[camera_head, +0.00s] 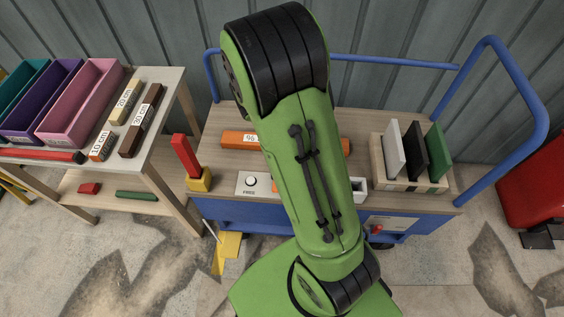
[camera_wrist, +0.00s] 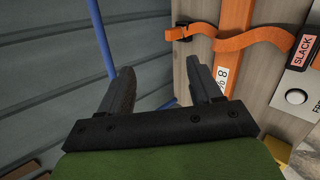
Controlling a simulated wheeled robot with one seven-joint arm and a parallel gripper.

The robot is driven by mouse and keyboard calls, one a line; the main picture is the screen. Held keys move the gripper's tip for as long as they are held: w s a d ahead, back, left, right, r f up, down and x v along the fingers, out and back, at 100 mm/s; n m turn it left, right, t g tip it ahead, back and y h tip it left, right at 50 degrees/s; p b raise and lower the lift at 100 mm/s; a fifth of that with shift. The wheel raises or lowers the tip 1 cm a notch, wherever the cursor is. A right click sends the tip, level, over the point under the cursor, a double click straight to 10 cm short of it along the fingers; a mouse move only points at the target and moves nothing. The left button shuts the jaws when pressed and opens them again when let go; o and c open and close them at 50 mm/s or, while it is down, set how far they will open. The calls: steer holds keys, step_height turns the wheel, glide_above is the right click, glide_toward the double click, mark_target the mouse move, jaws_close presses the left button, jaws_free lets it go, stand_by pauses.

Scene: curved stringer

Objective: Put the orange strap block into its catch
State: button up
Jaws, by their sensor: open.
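In the wrist view an orange strap (camera_wrist: 262,36) runs in a wavy line across a long orange bar (camera_wrist: 235,22). Its left end meets a small black bracket (camera_wrist: 183,30) at the wooden deck's edge, with orange beside it. I cannot tell whether this orange is the strap block or which part is the catch. The strap's right end reaches a "SLACK" label (camera_wrist: 303,50). My gripper (camera_wrist: 160,78) is open and empty, with its fingers left of the bar and apart from the strap. In the head view my arm hides the gripper and strap.
The orange bar (camera_head: 238,139) lies on a blue trolley (camera_head: 225,213). A button panel (camera_head: 250,184) and a red lever (camera_head: 185,155) are at its left front. A wooden rack (camera_head: 410,182) holds upright slabs at right. A blue rail (camera_head: 515,80) bounds the trolley. Left is a bin table (camera_head: 166,97).

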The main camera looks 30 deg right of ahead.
steer(key=s+a+r+m+y, duration=0.2)
steer(key=s+a+r+m, duration=0.1)
steer(key=s, duration=0.5)
steer(key=s+a+r+m+y, duration=0.2)
steer(key=s+a+r+m, duration=0.2)
steer(key=s+a, duration=0.4)
steer(key=s+a+r+m+g+y, duration=0.1)
steer(key=s+a+r+m+y, duration=0.2)
steer(key=s, duration=0.6)
steer(key=a+r+m, duration=0.1)
steer(key=a+r, duration=0.1)
steer(key=a, duration=0.1)
steer(key=shift+r, duration=0.35)
step_height(320, 180, up, 11)
steer(key=p, duration=1)
steer(key=shift+f+p, duration=0.15)
steer(key=shift+p, duration=0.15)
